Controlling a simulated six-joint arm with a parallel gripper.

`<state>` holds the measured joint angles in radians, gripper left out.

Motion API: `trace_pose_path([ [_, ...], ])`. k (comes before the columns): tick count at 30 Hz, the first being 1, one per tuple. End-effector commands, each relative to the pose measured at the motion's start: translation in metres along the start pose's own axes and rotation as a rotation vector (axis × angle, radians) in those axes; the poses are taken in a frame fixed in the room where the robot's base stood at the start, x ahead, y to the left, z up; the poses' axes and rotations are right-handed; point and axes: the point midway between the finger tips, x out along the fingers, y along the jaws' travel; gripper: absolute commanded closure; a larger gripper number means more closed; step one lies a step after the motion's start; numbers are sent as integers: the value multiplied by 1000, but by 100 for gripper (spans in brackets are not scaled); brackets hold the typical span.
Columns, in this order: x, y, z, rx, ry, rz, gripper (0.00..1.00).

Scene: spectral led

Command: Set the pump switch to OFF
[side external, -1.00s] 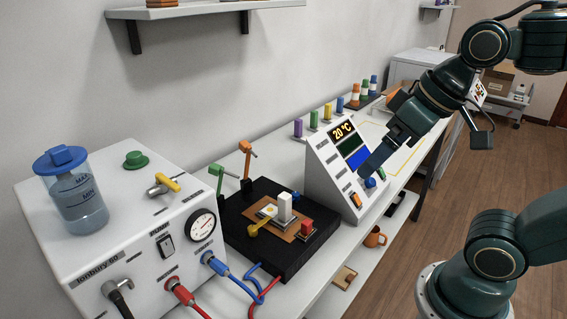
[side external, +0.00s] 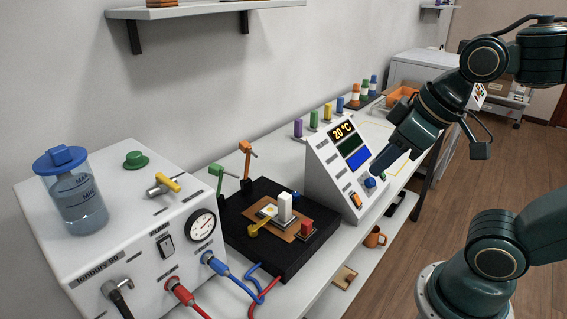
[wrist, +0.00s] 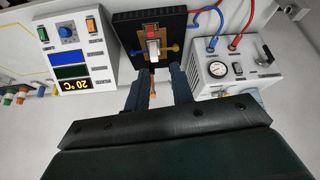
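The pump switch (side external: 165,245) is a small dark rocker on the front of the white pump box (side external: 130,265), below a label and left of the round gauge. It also shows in the wrist view (wrist: 238,68), right of the gauge. Its rocker position is too small to tell. My gripper (side external: 383,168) is in the air in front of the white display console, well away from the pump box. In the wrist view my gripper (wrist: 158,82) has its two fingers apart with nothing held between them.
A black board (side external: 250,225) with small parts stands between the pump box and the display console (side external: 330,180). Green and orange posts rise behind it. Red and blue cables leave the pump box front. A blue-lidded bottle (side external: 75,195) and a yellow-handled valve (side external: 165,185) are on the box.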

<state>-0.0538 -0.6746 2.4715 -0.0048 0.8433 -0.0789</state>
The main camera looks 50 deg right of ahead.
Motion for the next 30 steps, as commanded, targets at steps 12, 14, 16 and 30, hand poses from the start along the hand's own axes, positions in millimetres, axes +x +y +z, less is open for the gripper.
trace_pose_path([
  [12,46,-59,-75,-491,57,-111,100],
  [14,54,-72,-84,-566,69,-128,100],
  [16,63,-87,-94,-652,86,-147,100],
  [30,126,-199,-128,-1161,209,-254,100],
])
